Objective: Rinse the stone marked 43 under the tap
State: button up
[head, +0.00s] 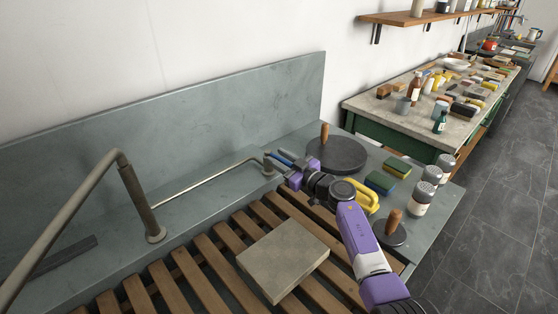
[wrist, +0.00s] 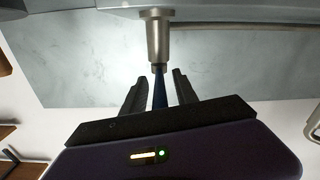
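A pale grey-beige stone slab (head: 283,258) lies flat on the slatted wooden rack (head: 232,243). I cannot read a number on it. The tap's spout (head: 138,198) stands to the left, with its end above the rack area. A thin pipe (head: 205,185) runs right to a metal valve (head: 268,164), which has a blue lever (head: 286,155). My gripper (head: 283,164) is at this valve. In the wrist view, my gripper's two dark fingers (wrist: 159,92) stand apart on either side of the blue lever (wrist: 159,84), with gaps showing. The metal valve (wrist: 158,40) is just beyond.
A dark round disc with a wooden knob (head: 337,154) lies behind my arm. A cluttered bench (head: 372,107) is beyond.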

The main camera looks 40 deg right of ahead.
jog(key=shift+c, duration=0.4)
grip_shut()
dwell(1.1)
